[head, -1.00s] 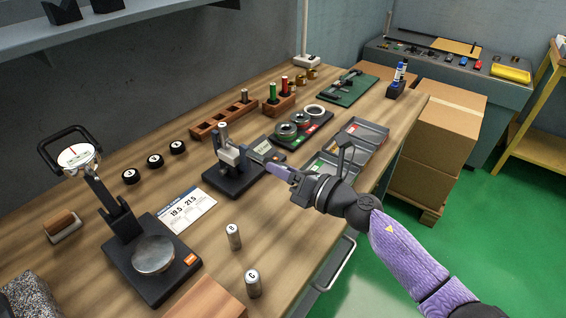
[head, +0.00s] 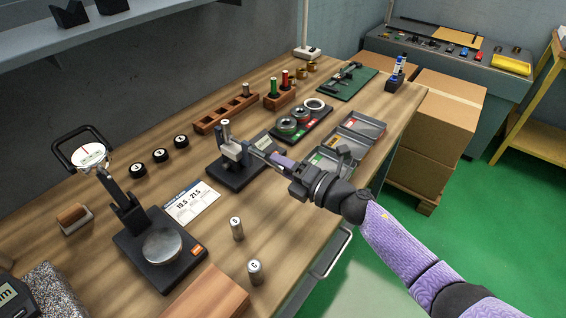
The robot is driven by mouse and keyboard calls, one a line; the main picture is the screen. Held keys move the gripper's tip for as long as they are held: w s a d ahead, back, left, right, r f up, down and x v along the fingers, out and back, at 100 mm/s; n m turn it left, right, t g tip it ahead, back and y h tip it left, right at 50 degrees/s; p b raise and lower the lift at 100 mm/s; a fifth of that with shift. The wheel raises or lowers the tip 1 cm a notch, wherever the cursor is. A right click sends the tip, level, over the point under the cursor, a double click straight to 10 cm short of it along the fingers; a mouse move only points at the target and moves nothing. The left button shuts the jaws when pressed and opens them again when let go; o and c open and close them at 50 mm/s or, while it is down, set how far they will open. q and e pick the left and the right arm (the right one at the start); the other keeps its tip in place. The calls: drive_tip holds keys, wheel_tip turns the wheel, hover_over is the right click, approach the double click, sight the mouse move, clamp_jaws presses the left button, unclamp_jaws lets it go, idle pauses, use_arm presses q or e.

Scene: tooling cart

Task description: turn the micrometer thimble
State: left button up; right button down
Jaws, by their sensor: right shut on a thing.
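The micrometer (head: 231,149) is held in a stand on a dark base (head: 236,178) in the middle of the bench, in the head view. A short silver cylinder stands upright at its top. Its thimble end points right, toward my right gripper (head: 271,155). My right gripper is shut on the thimble, its fingers lined up with the micrometer's axis. The fingers hide most of the thimble, and its scale is too small to read. My left gripper is not in view.
A dial gauge stand (head: 131,213) and a tolerance card (head: 192,203) are at the left. Two marked cylinders (head: 236,229) (head: 255,272) stand in front. Ring gauges (head: 287,126) and partitioned trays (head: 361,127) lie behind the gripper.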

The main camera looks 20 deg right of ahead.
idle(0.5)
drive_tip(key=shift+c, duration=1.4)
unclamp_jaws()
drive_tip(key=shift+d, duration=0.1)
drive_tip(key=v, duration=0.9)
drive_tip(key=shift+s+d+p, duration=0.25)
drive_tip(key=shift+s+p, duration=0.1)
drive_tip(key=shift+p, duration=0.1)
